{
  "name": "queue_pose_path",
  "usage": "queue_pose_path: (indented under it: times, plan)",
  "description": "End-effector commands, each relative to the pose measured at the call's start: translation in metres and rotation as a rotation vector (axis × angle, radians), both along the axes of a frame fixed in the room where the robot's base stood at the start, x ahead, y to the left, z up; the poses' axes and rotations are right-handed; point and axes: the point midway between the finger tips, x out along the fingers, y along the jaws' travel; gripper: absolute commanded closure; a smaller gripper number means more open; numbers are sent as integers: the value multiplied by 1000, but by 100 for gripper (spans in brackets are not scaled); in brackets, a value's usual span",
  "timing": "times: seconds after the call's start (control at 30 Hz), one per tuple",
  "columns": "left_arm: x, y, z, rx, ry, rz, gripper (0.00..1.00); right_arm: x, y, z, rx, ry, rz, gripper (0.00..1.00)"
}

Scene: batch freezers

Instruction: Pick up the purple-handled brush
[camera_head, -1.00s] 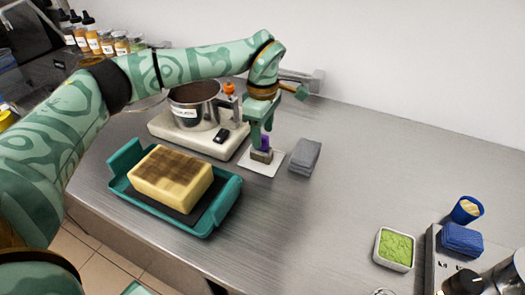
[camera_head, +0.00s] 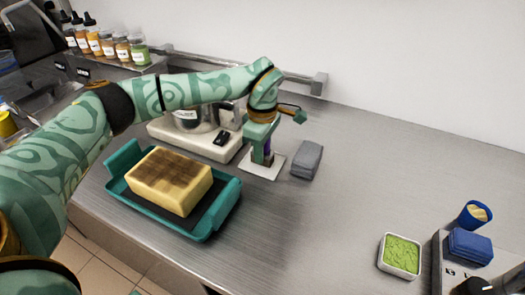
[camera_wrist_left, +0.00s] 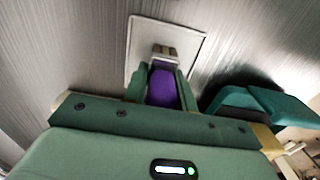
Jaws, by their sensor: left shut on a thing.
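The purple-handled brush (camera_wrist_left: 162,88) stands on a white square mat (camera_wrist_left: 196,48) in the left wrist view, its handle between the fingers and its brown head at the mat. In the head view only a sliver of the purple handle (camera_head: 267,146) shows; the gripper hides most of the brush. My left gripper (camera_head: 263,158) is low over the mat (camera_head: 275,172) and shut on the purple handle. It also shows in the left wrist view (camera_wrist_left: 160,92). I cannot tell whether the brush head touches the mat. My right gripper is not in view.
A grey folded cloth (camera_head: 306,160) lies just right of the mat. A teal tray (camera_head: 232,195) with a yellow block (camera_head: 170,180) is at left front. A scale (camera_head: 225,148) with a metal pot stands behind. A green-filled tub (camera_head: 400,255) sits at right; the middle counter is clear.

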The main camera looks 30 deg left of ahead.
Motion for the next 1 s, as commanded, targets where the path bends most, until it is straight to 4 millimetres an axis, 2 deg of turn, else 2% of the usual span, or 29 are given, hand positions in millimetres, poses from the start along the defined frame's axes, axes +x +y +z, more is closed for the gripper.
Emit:
queue_pose_path:
  times: [0.23,0.43,0.67,0.8,1.0]
  plan:
    - [0,0,8,0,-2,0,100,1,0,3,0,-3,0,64]
    - [-2,0,41,0,-4,-1,100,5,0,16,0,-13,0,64]
    - [-51,-8,100,0,-7,-3,100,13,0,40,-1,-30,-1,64]
    - [-91,-14,113,0,-2,-4,100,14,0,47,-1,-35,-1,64]
    - [-126,-20,126,0,0,-2,100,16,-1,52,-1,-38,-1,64]
